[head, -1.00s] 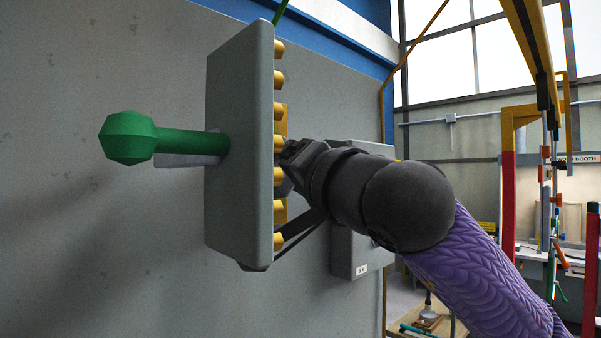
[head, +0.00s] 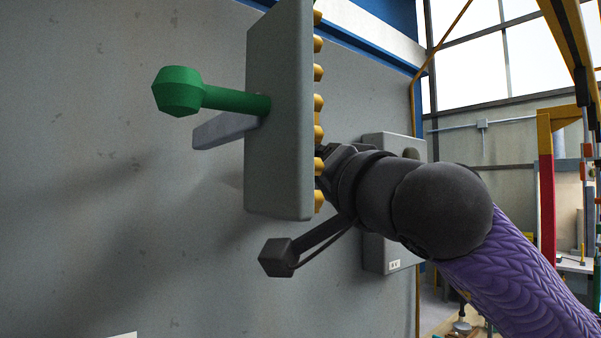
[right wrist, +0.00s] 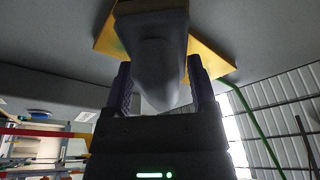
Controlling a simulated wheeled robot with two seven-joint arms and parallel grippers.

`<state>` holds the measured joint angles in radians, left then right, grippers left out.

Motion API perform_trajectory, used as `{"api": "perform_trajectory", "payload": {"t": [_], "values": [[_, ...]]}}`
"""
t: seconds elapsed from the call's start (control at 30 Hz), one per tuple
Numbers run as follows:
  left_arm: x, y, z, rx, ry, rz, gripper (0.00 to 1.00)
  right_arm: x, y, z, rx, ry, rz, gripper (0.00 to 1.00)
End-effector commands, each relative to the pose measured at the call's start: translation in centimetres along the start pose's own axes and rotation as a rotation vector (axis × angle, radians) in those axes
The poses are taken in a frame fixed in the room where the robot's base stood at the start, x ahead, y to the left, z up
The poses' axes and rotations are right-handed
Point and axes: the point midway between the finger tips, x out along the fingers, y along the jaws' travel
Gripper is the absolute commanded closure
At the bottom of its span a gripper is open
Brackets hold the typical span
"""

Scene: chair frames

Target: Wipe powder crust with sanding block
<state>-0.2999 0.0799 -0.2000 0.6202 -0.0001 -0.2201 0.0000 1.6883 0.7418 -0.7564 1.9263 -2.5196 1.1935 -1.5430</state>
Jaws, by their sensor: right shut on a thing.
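The sanding block shows in the right wrist view as a grey body (right wrist: 158,55) with a yellow plate (right wrist: 215,58) behind it. My right gripper (right wrist: 160,78) is shut on the grey body, with a dark finger on either side. The yellow plate is close to a grey surface; I cannot tell whether it touches. In the head view my right arm comes in from the right, and its fingers and the block are hidden behind a grey panel. I cannot make out the powder crust in either view. My left gripper is not in view.
The grey panel (head: 280,120) stands out from the grey wall (head: 80,200), with yellow studs along its right edge and a green knobbed handle (head: 178,92) at its left. A grey box (head: 388,255) is on the wall behind my right wrist. Open wall lies left.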

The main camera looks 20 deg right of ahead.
Motion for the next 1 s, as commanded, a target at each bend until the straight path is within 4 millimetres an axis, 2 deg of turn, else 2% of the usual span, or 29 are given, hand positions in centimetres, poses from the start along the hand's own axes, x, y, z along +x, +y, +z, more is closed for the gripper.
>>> {"api": "perform_trajectory", "payload": {"t": [0.5, 0.77, 0.87, 1.0], "values": [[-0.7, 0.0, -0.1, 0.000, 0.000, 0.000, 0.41, 1.1, 3.1, -2.9, 0.000, 0.001, 0.003, 0.91], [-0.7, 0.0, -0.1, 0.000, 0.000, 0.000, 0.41, 1.1, 3.3, -3.0, -0.001, 0.000, 0.001, 0.91], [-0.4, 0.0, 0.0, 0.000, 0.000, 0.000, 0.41, 0.7, 3.3, -3.1, -0.001, 0.002, 0.000, 0.91], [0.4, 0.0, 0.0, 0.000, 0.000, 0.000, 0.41, -1.2, 3.4, -3.5, -0.001, 0.003, 0.000, 0.91]]}}
